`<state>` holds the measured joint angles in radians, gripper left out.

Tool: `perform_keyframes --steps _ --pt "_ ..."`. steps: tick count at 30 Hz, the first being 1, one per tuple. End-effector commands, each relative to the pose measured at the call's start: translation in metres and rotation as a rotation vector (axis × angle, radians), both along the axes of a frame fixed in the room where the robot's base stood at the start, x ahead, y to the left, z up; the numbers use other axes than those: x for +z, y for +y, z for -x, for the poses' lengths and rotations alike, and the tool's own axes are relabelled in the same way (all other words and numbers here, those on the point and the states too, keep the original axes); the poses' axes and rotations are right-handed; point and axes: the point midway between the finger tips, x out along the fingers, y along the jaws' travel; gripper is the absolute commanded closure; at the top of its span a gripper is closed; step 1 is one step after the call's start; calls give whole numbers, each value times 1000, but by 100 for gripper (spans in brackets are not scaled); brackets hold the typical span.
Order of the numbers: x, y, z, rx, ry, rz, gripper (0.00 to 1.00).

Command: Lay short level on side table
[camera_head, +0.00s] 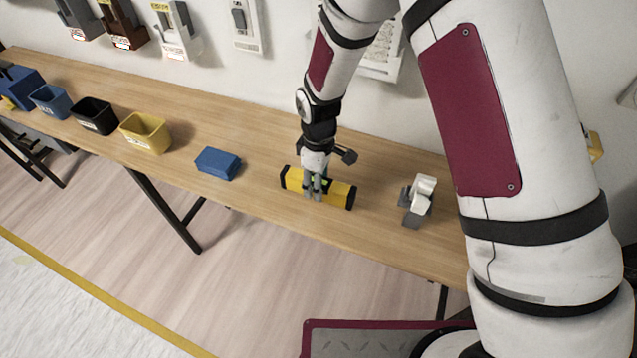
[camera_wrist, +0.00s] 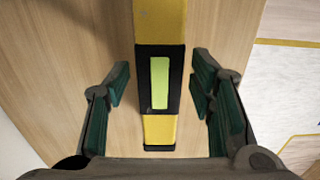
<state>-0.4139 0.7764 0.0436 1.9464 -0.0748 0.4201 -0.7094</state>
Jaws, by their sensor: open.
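The short level is a yellow bar with black end caps and a green vial window. In the head view the level (camera_head: 337,192) lies flat on the long wooden table (camera_head: 262,192). My gripper (camera_head: 315,190) is over its middle, with fingers pointing down around it. In the wrist view the level (camera_wrist: 160,22) runs up the picture between the fingers of my gripper (camera_wrist: 160,92). The gripper is open, with a gap showing on each side of the level. I cannot tell which table the task calls the side table.
A blue block (camera_head: 218,163) lies to the left of the level, and a grey-white device (camera_head: 418,200) stands to the right. A yellow bin (camera_head: 146,133), a black bin (camera_head: 96,115) and a blue bin (camera_head: 50,101) stand farther left. Tools hang on the wall behind.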

Motion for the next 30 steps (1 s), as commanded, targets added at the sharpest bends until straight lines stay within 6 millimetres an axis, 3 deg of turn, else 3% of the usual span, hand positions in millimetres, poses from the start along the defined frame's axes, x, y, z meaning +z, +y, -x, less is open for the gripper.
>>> perform_keyframes --steps 9,15,27,30 --pt "65 0 -1 0 -5 -1 50" --pt "95 0 -1 -1 -4 -1 50" --pt "110 -1 0 -4 -2 0 50" --pt "124 -9 1 -34 -16 -2 50"
